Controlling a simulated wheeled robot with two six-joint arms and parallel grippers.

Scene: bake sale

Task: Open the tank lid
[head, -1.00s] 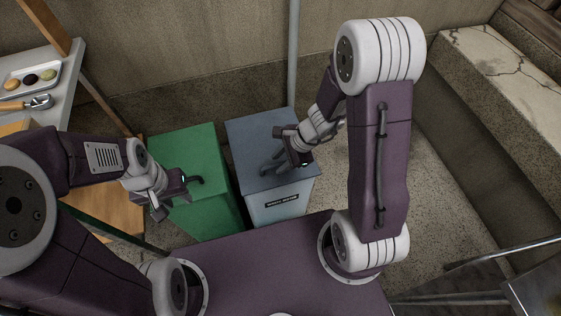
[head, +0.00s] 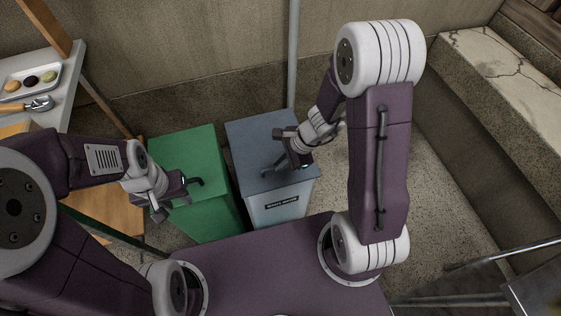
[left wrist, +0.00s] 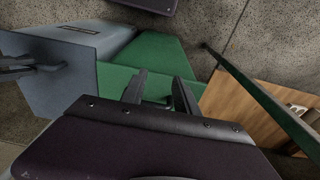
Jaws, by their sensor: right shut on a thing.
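The grey-blue tank (head: 278,208) has a dark label on its front, and its flat lid (head: 250,135) looks closed. My right gripper (head: 281,164) is at the lid's top and shut on the lid's handle (head: 268,170), which is partly hidden by the fingers. The grey tank also shows at the upper left of the left wrist view (left wrist: 70,75). A green tank (head: 186,150) stands close to its left, with a dark handle (head: 196,182) on top. My left gripper (head: 172,202) is over the green tank's near left part, its fingers apart and empty in the left wrist view (left wrist: 160,90).
A grey pole (head: 292,55) rises behind the tanks. A stone ledge (head: 510,75) runs along the right. The speckled floor right of the grey tank is free.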

